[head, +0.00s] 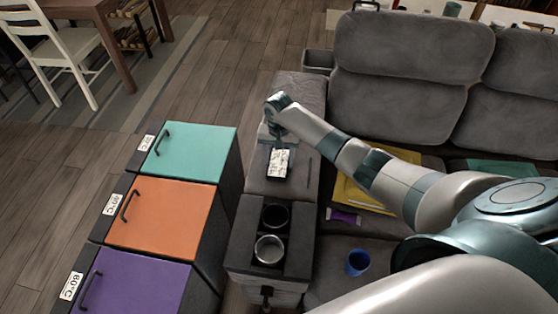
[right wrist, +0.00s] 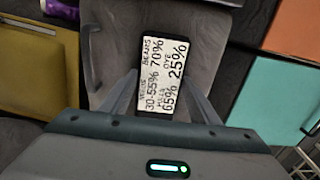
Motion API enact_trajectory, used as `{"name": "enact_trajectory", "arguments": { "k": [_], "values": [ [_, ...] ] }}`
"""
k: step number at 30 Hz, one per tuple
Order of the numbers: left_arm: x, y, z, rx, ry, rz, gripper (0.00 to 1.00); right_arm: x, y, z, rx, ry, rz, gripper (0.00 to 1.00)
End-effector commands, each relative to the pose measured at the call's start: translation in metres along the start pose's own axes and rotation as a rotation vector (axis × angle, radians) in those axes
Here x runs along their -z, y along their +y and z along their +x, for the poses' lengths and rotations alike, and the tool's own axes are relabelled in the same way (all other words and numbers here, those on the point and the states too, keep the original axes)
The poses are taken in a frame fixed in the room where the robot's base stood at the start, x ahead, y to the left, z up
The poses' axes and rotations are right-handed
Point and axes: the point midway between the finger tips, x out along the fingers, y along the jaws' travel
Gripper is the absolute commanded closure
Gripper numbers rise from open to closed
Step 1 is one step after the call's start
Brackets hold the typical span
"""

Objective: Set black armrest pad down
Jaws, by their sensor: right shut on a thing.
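A flat black-edged pad with a white printed face (head: 279,163), which I take for the black armrest pad, shows over the grey sofa armrest (head: 262,185). It also shows in the right wrist view (right wrist: 164,75), with black lettering and percentages. My right gripper (head: 277,142) is shut on its near end in the wrist view, one finger along each side. The fingers also show in the right wrist view (right wrist: 160,85). I cannot tell whether the pad touches the armrest. My left gripper is not in view.
A black cup-holder console (head: 245,235) with a metal cup (head: 269,249) stands in front of the armrest. Left of it are teal (head: 190,152), orange (head: 160,217) and purple (head: 135,285) lidded bins. A blue cup (head: 357,262) and yellow folder (head: 350,190) lie on the seat.

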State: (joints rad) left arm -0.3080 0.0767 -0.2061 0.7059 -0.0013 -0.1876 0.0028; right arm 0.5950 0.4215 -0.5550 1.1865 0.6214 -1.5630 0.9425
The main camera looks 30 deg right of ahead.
Motion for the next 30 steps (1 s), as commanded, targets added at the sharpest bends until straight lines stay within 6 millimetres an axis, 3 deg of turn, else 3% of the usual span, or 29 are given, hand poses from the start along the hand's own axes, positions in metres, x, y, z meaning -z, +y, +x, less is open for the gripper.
{"name": "enact_trajectory", "arguments": {
  "k": [10, 11, 12, 13, 23, 30],
  "values": [
    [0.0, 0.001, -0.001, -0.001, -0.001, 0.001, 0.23, 0.0, 0.0, 0.003, 0.0, -0.001, 0.0, 0.67],
    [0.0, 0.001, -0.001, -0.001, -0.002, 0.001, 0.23, 0.0, 0.0, 0.003, 0.0, -0.001, 0.0, 0.37],
    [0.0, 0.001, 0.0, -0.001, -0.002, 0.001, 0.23, 0.0, 0.0, 0.003, 0.0, 0.0, 0.0, 0.28],
    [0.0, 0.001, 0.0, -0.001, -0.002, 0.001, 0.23, 0.0, 0.0, 0.003, 0.0, -0.001, 0.0, 0.26],
    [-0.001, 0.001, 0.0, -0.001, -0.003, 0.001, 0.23, 0.0, 0.0, 0.002, 0.0, 0.0, 0.0, 0.26],
    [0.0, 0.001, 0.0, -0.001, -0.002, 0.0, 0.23, 0.001, -0.001, -0.014, 0.002, 0.002, 0.0, 0.26]
  ]
}}
